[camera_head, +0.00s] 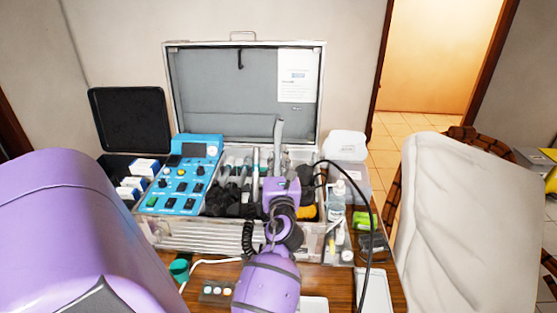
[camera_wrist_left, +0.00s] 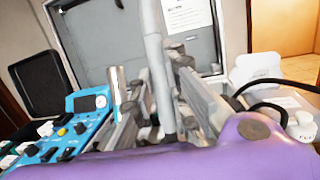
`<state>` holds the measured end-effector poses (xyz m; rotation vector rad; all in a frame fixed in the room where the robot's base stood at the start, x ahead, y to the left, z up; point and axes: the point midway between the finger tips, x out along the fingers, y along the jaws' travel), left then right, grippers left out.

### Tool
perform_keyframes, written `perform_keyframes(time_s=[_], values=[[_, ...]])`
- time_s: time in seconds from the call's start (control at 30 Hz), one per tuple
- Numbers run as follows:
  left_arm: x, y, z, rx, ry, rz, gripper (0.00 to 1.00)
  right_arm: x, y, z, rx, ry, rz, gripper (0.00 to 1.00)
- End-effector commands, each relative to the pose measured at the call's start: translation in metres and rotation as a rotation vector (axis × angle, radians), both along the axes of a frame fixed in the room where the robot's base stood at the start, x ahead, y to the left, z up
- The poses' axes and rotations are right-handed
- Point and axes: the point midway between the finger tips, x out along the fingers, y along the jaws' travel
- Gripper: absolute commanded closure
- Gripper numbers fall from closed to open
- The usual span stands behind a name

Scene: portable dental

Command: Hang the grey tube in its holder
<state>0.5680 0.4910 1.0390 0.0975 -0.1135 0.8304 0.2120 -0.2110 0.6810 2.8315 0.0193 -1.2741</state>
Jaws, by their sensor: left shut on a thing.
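The grey tube (camera_head: 278,135) stands nearly upright above the open case, its top end in front of the grey lid. My left gripper (camera_head: 281,182) is shut on it, over the right half of the case. In the left wrist view, the grey tube (camera_wrist_left: 157,85) rises between the gripper's two grey fingers (camera_wrist_left: 172,112). The tube's lower part is hidden by the gripper. Beside it to the left, a shiny metal cylinder (camera_head: 256,172) and several handpieces (camera_head: 232,170) stand in the case. I cannot make out which slot is the tube's holder. My right gripper is not in view.
The blue control panel (camera_head: 182,170) fills the case's left side. A black cable (camera_head: 369,210) loops right of the gripper. A clear bottle (camera_head: 338,195) and a plastic container (camera_head: 348,170) stand at the right. A pale chair (camera_head: 450,220) is farther right.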

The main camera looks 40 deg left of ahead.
Motion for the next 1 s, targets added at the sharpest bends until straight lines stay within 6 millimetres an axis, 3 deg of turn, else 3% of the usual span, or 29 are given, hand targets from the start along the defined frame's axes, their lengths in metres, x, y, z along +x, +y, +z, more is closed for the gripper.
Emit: perform_keyframes(time_s=[0.4, 1.0], values=[[-0.0022, -0.0014, -0.0058, 0.0, 0.001, 0.0, 1.0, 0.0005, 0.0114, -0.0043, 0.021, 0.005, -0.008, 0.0], [-0.0037, -0.0034, -0.0066, 0.001, 0.002, 0.0, 1.0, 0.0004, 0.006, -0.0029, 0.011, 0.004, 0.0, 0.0]])
